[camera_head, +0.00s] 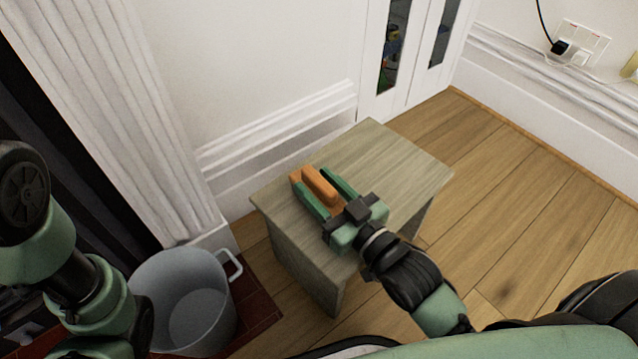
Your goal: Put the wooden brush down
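The wooden brush (320,187) is orange-brown with a raised handle. My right gripper (325,187) reaches in from the lower right, with one green finger along each side of the brush. The brush fills the space between the fingers, and I see no clear gap. Whether its underside touches the stool top is hidden. My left arm shows at the left edge, but its gripper is not in view.
A grey metal bucket (187,300) with a white handle stands on dark red tiles left of the stool. A white wall with moulding is behind the stool. A white glazed cabinet (411,60) is at the back. The wooden floor on the right is clear.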

